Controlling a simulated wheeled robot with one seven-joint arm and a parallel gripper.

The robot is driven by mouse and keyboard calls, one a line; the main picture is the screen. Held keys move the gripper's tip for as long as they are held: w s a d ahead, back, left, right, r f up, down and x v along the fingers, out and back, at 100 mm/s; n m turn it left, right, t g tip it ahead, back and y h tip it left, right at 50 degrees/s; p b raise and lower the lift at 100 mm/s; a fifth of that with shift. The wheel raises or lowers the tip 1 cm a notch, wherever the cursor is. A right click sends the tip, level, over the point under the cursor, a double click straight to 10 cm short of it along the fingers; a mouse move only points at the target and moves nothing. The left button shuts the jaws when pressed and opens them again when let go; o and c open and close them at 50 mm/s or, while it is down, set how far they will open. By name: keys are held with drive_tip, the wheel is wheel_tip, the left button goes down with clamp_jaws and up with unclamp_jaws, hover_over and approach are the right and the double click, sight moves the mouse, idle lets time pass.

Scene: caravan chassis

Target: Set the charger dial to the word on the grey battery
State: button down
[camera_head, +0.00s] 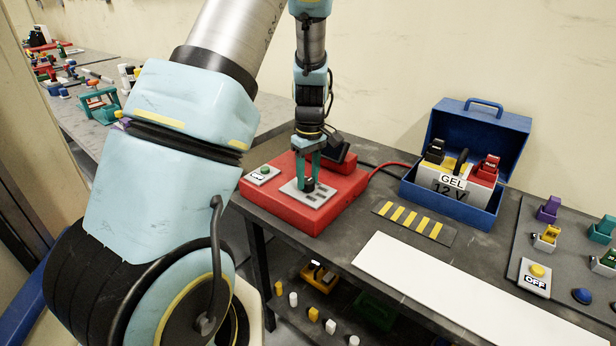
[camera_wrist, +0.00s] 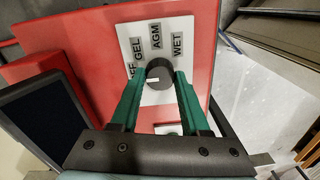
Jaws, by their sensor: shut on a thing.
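The red charger (camera_head: 333,208) lies on the dark bench with a light dial plate on top. In the wrist view the plate (camera_wrist: 152,40) reads GEL, AGM and WET, plus a partly hidden word ending in FF at left. My gripper (camera_head: 308,172) points down and is shut on the round dark dial (camera_wrist: 159,70), one green finger on each side.
A red cable (camera_head: 390,164) runs from the charger to the box. A striped mat (camera_head: 414,222) and a white strip (camera_head: 470,290) lie in front. A panel (camera_head: 508,270) with coloured switches and an OFF button is at right. A dark screen (camera_wrist: 42,115) stands close left of my gripper.

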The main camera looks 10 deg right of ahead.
sight(310, 181)
drive_tip(key=shift+m, duration=0.3)
drive_tip(key=m+b, duration=0.1)
drive_tip(key=m, duration=0.3)
drive_tip(key=shift+m+b, duration=0.45)
drive_tip(key=shift+m, duration=1.55)
drive_tip(key=shift+c, duration=1.9)
unclamp_jaws()
wheel_tip(310, 181, up, 11)
drive_tip(key=b, duration=0.2)
drive_tip(key=shift+d, duration=0.2)
